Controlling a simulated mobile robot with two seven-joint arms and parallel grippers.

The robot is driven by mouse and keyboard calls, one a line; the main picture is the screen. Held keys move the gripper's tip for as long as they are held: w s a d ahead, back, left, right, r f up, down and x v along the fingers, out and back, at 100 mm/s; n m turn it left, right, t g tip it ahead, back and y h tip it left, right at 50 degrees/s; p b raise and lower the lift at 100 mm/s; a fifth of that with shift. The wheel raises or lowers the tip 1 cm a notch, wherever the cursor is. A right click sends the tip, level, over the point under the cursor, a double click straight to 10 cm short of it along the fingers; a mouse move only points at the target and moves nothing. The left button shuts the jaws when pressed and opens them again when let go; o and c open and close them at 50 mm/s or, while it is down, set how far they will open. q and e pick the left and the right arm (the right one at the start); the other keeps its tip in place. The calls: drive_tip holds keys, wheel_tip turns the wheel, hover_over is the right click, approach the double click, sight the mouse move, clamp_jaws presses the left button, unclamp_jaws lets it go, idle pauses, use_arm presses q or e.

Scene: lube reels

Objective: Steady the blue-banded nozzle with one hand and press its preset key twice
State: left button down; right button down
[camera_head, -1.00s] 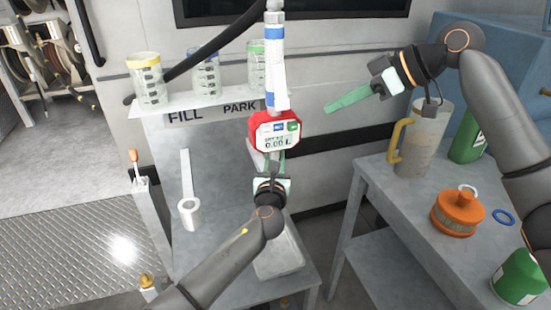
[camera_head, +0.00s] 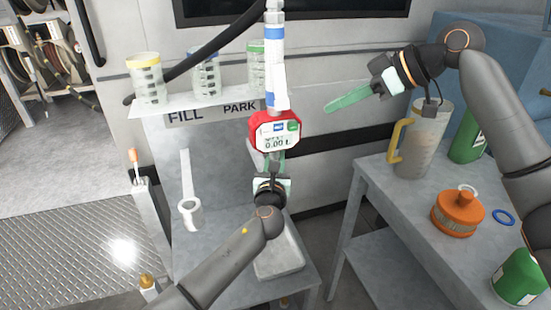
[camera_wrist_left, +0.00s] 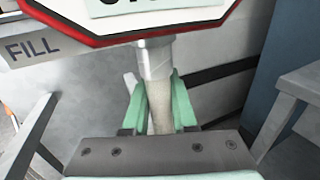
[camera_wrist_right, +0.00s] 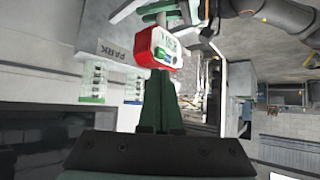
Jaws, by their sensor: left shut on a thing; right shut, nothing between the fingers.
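The blue-banded nozzle (camera_head: 276,70) hangs upright, with a white body and blue bands. Its red-framed meter (camera_head: 254,132) has a blue key (camera_head: 279,127), a green key (camera_head: 293,126) and a display reading about 0.00 L; the smaller text is unreadable. My left gripper (camera_head: 272,162) is shut on the nozzle's spout just below the meter. In the left wrist view the green fingers flank the spout (camera_wrist_left: 160,105). My right gripper (camera_head: 328,108) is shut and empty, right of the meter and apart from it. The right wrist view shows the meter (camera_wrist_right: 144,50) beyond its fingertips.
Cups with yellow (camera_head: 145,80), blue (camera_head: 205,72) and green bands stand on the shelf marked FILL and PARK.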

sight(293, 126)
drive_tip(key=w+a+f+n+t+y, duration=0.3)
drive_tip(key=w+a+t, duration=0.25)
drive_tip(key=t, duration=0.55)
drive_tip(key=s+f+n+t, duration=0.1)
drive_tip(key=s+f+t, duration=0.1)
drive_tip(key=s, duration=0.2)
drive_tip(key=s+d+f+t, duration=0.1)
drive_tip(key=s+t, duration=0.2)
drive_tip(key=s, duration=0.2)
drive_tip(key=s+d+f+n+t+y, duration=0.1)
drive_tip(key=s+f+t, duration=0.1)
drive_tip(key=s, duration=0.3)
drive_tip(key=shift+f+n+t, duration=0.3)
drive_tip(key=shift+a, duration=0.1)
drive_tip(key=w+a, duration=0.2)
drive_tip(key=w, duration=0.6)
drive_tip(key=shift+w+a, duration=0.2)
drive_tip(key=shift+a, duration=0.15)
idle(0.9)
